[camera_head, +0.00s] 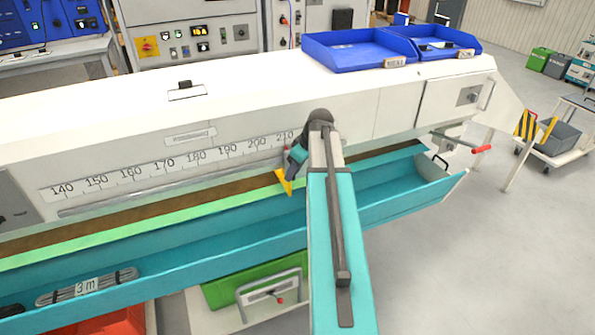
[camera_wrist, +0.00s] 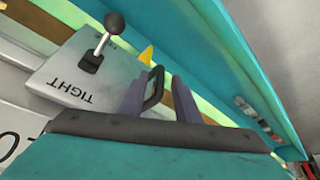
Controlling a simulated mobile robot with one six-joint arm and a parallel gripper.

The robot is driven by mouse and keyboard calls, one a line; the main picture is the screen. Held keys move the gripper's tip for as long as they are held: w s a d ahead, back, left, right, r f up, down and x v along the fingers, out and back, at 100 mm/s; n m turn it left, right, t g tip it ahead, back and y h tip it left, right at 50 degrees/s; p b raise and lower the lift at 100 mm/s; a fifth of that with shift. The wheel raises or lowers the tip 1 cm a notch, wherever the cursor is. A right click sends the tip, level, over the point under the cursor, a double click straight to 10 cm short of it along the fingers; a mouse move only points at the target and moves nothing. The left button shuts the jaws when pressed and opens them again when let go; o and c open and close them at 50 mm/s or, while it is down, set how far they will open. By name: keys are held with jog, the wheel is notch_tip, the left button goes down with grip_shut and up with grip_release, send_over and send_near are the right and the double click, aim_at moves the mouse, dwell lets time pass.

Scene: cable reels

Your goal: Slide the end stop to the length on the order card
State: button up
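The end stop shows in the wrist view as a grey plate (camera_wrist: 75,72) marked TIGHT, with a black-knobbed lever (camera_wrist: 100,45), a yellow pointer (camera_wrist: 146,55) and a black loop handle (camera_wrist: 153,88). In the head view the yellow pointer (camera_head: 285,182) is below the right end of the length scale (camera_head: 170,163), near 210. My arm hides most of the stop there. My gripper (camera_wrist: 162,85) has its two fingers apart, with the loop handle between them; a gap shows on the right finger's side. No order card is readable.
A teal trough (camera_head: 390,196) runs along the machine's front, with a cable coil (camera_head: 75,289) labelled 3 m at left. Blue trays (camera_head: 340,58) stand on top. A red-tipped crank (camera_head: 480,149) sticks out at right. A green bin (camera_head: 225,292) is below.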

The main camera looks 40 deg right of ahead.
jog(key=shift+f, duration=0.15)
jog(key=b+v, duration=0.2)
jog(key=v, duration=1.2)
jog(key=shift+b, duration=0.3)
jog(key=shift+d, duration=0.1)
dwell(0.5)
